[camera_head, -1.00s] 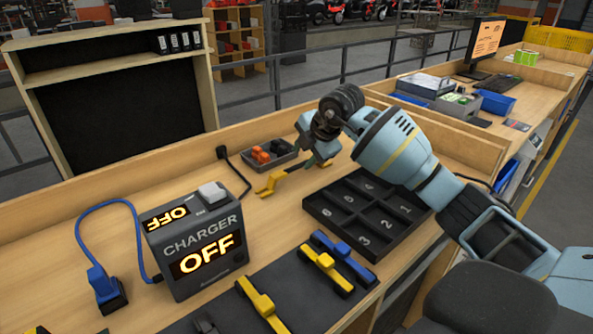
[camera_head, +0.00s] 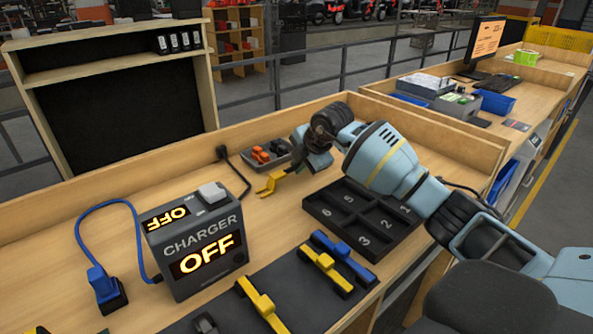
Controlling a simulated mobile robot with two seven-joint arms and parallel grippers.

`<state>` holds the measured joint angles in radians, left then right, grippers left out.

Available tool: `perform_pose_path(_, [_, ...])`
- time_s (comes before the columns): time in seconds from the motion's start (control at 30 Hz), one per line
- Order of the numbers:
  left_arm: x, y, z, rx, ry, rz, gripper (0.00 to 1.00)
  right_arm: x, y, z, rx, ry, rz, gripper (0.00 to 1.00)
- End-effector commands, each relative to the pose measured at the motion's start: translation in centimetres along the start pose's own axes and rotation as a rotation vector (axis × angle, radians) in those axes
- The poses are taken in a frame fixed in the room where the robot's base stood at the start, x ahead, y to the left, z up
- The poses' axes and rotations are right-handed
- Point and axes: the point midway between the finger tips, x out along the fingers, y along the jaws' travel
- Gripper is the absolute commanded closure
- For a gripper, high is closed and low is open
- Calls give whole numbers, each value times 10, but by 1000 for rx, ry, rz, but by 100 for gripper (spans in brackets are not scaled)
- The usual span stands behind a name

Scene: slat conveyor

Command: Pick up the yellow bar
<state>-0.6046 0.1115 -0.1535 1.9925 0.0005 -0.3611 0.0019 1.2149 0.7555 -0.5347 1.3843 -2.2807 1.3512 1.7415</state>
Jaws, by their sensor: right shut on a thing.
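My right gripper (camera_head: 290,172) reaches in from the right, above the back of the bench. It is shut on a yellow bar (camera_head: 269,185), whose yellow end sticks out to the left of the fingers. The gripper hides part of this bar. Another yellow bar (camera_head: 265,306) lies on the dark mat at the front. One more yellow bar (camera_head: 318,263) lies on the mat beside a blue bar (camera_head: 344,257). My left gripper is not in view.
A black numbered tray (camera_head: 312,209) sits below and right of the gripper. A small bin (camera_head: 281,160) with orange pieces is behind it. The charger (camera_head: 205,285) reads OFF, with a blue plug (camera_head: 103,282) to its left. Wood between charger and tray is bare.

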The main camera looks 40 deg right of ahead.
Motion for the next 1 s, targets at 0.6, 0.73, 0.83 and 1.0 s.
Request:
perform_pose_path(0.6, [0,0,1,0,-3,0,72,-42,29,0,-1,0,7,100])
perform_pose_path(0.73, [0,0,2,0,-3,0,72,-61,42,0,0,0,5,100])
perform_pose_path(0.83, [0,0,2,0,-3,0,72,-72,49,0,0,0,4,100])
perform_pose_path(1.0, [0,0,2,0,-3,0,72,-82,56,0,0,0,2,100])
